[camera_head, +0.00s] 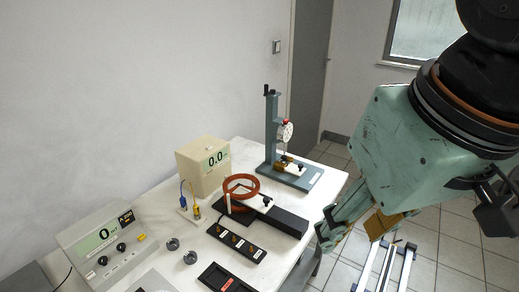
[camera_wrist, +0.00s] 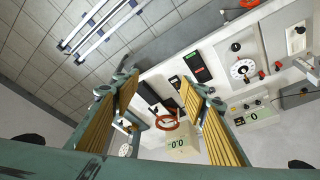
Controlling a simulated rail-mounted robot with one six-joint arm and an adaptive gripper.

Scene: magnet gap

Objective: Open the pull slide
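A long black block (camera_head: 281,219) lies near the right edge of the white table, with a red coil (camera_head: 241,187) and a light bar with a small black knob (camera_head: 267,200) at its left end. I cannot tell for certain which part is the pull slide. The coil also shows between my fingers in the wrist view (camera_wrist: 168,120). My gripper (camera_head: 352,226) is off to the right of the table, over the floor, apart from the block. In the wrist view its two yellow-padded fingers (camera_wrist: 157,82) stand wide apart with nothing held.
A dial gauge stand (camera_head: 272,130) stands behind the block. A cream meter box (camera_head: 203,166) is at its left. A black terminal strip (camera_head: 236,242), two grey rings and a larger meter (camera_head: 102,242) are nearer. A light metal frame (camera_head: 385,266) is on the floor at right.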

